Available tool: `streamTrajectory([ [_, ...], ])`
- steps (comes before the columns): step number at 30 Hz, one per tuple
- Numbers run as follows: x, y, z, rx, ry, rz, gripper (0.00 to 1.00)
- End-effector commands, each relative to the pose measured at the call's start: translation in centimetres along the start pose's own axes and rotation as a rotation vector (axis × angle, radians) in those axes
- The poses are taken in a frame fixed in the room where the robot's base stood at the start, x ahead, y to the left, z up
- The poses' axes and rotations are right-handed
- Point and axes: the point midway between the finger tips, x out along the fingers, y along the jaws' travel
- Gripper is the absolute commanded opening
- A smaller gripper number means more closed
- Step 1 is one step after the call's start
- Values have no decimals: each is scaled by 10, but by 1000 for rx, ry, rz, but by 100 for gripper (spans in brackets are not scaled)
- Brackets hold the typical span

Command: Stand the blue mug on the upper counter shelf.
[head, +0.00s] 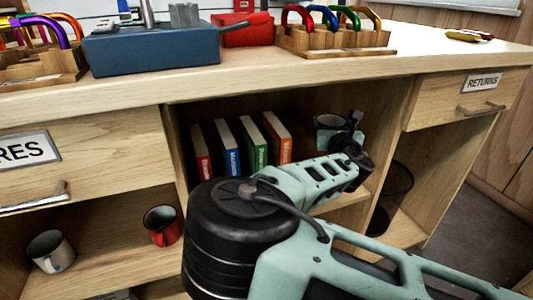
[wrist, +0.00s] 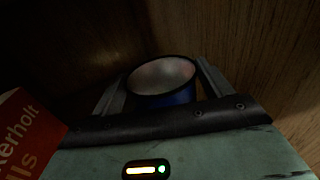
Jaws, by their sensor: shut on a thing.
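The blue mug (wrist: 180,97) sits between the two fingers of my gripper (wrist: 163,82) in the wrist view, its pale inside and dark rim facing up. My gripper is shut on it. In the head view the mug (head: 328,123) shows partly, at the right of the middle compartment that holds the books, inside the upper counter shelf (head: 345,214). My gripper and wrist hide part of it. It looks about upright. I cannot tell whether its base touches the shelf board.
Several books (head: 255,143) stand to the left of the mug. A red mug (head: 162,226) and a white mug (head: 50,251) stand in the left compartment. A dark mesh bin (head: 392,193) is at lower right.

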Motion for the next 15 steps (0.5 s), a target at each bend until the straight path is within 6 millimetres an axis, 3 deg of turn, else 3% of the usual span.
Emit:
streamTrajectory([
  [4, 0, 0, -8, 0, 0, 0, 52],
  [15, 0, 0, -57, 0, 0, -1, 52],
])
